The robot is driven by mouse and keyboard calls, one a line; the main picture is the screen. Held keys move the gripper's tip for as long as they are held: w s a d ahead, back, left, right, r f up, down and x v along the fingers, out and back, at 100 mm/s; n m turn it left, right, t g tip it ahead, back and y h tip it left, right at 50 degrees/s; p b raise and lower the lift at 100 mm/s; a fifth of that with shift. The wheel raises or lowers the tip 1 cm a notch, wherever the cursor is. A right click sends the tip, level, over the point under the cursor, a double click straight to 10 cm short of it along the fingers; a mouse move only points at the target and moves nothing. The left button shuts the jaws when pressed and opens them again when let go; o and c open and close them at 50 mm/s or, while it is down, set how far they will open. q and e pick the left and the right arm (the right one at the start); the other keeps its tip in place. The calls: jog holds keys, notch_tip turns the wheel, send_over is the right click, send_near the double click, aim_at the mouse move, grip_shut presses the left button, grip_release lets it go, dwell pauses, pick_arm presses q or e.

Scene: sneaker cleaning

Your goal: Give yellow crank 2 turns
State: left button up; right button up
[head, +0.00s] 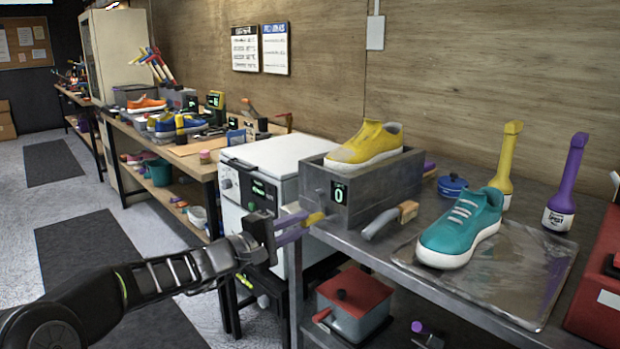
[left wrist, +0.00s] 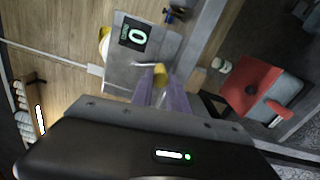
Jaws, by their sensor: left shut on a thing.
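The yellow crank (head: 314,218) sticks out from the front of a grey box (head: 376,198) on the metal bench. The box's small display (head: 339,192) reads 0, and a yellow sneaker (head: 366,146) sits in the top of the box. My left gripper (head: 303,224) has purple fingers, shut on the crank's handle. In the left wrist view the yellow crank (left wrist: 160,74) shows between the fingertips, with the display (left wrist: 136,36) beyond it. The fingers hide part of the handle. My right gripper is not in view.
A teal sneaker (head: 461,228) stands on a metal tray (head: 530,270) to the right. A brush (head: 390,220) lies in front of the box. A white machine (head: 262,180) stands just left of the bench. A red-lidded pot (head: 354,302) is on the lower shelf.

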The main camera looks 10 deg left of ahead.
pick_arm(q)
jog(key=shift+w+a+f, duration=0.1)
jog(key=shift+a+f, duration=0.05)
jog(key=shift+a, duration=0.05)
jog(key=shift+w+a+f, duration=0.15)
jog(key=shift+w+a, duration=0.3)
jog(key=shift+a, duration=0.1)
jog(key=shift+w+a+r, duration=0.25)
jog(key=shift+w+a, duration=0.35)
jog(key=shift+a, duration=0.05)
jog(key=shift+p, duration=0.3)
jog(key=shift+w+a+r+p, duration=0.45)
jog(key=shift+a+r+p, duration=0.05)
jog(key=shift+r, duration=0.3)
